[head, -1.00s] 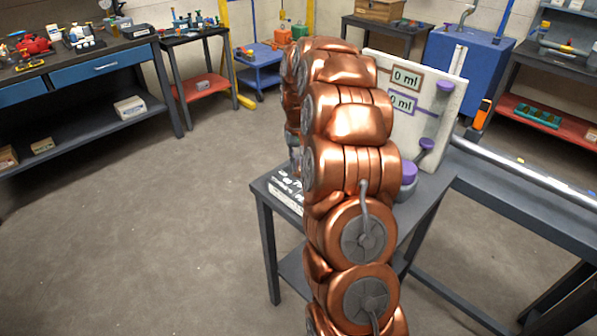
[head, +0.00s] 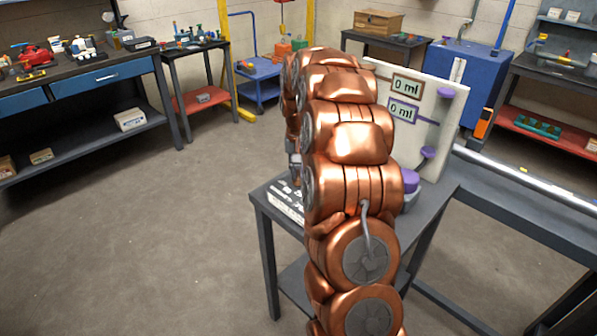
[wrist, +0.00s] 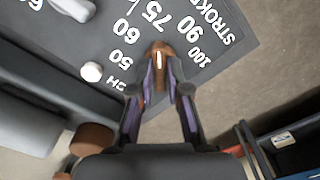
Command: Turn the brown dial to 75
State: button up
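The brown dial (wrist: 158,52) shows in the wrist view, with a pale line on its top pointing between the printed 75 and 90. It sits on a dark grey plate (wrist: 88,38) with white numbers from 50 to 100 and the word STROKE. My gripper (wrist: 160,78) has its two purple-lined fingers on either side of the dial, the tips appearing to touch it. In the head view my copper arm hides the dial and gripper. Behind it a white panel (head: 450,125) carries a brown-framed display (head: 407,86) and a purple-framed display (head: 403,111), both reading 0 ml.
A second, pale knob (wrist: 76,7) and a small white round part (wrist: 92,72) are on the plate, left of the brown dial. The device stands on a small grey table (head: 262,207). A bench (head: 520,200) is close on the right; open floor (head: 190,240) lies left.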

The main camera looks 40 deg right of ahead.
aim_at(298, 174)
jog(key=o, duration=0.3)
jog(key=shift+o, duration=0.2)
notch_tip(298, 174, up, 12)
dwell(0.6)
dwell(0.4)
